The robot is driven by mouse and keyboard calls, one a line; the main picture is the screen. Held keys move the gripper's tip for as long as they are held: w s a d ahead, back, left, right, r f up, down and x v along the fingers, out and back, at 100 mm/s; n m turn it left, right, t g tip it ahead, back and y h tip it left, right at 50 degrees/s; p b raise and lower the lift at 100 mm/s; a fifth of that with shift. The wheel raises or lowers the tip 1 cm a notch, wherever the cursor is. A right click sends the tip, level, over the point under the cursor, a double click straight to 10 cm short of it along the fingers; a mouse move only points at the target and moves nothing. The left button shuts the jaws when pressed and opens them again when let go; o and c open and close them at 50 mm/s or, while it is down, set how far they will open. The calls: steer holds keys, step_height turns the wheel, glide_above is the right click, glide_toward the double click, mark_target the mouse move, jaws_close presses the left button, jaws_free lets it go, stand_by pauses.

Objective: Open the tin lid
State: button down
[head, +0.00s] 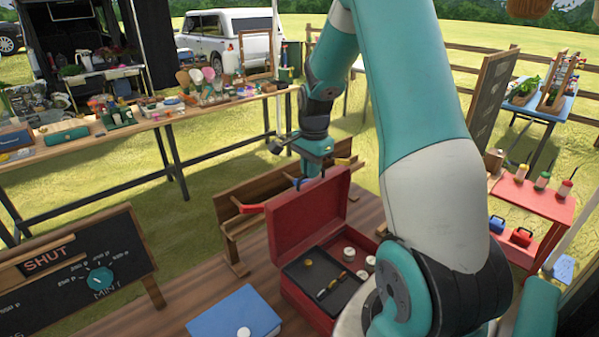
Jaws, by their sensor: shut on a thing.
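The red tin (305,305) sits open on the wooden table at the lower middle of the head view. Its red lid (312,218) stands up steeply at the back, hinged to the tin. My gripper (310,178) is at the lid's top edge and is shut on it. The fingertips are small and partly hidden by the gripper body. A dark tray (318,268) with a few small items lies inside the tin, with small white round things (349,254) beside it. My arm hides the tin's right front.
A blue book-like box (230,318) with a white knob lies left of the tin. A chalkboard sign (85,262) reading SHUT, with a teal dial (100,278), stands further left. A wooden rack (255,200) is behind the lid. A red side table (535,198) is right.

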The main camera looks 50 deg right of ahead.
steer(key=shift+s+d, duration=0.2)
steer(key=shift+d, duration=0.05)
steer(key=shift+w, duration=0.15)
steer(key=c, duration=1.2)
jaws_free()
steer(key=shift+a, duration=0.2)
step_height(320, 180, up, 17)
steer(key=b, duration=0.3)
steer(key=shift+s+r+b, duration=0.2)
steer(key=shift+s+b, duration=0.05)
steer(key=shift+b, duration=0.1)
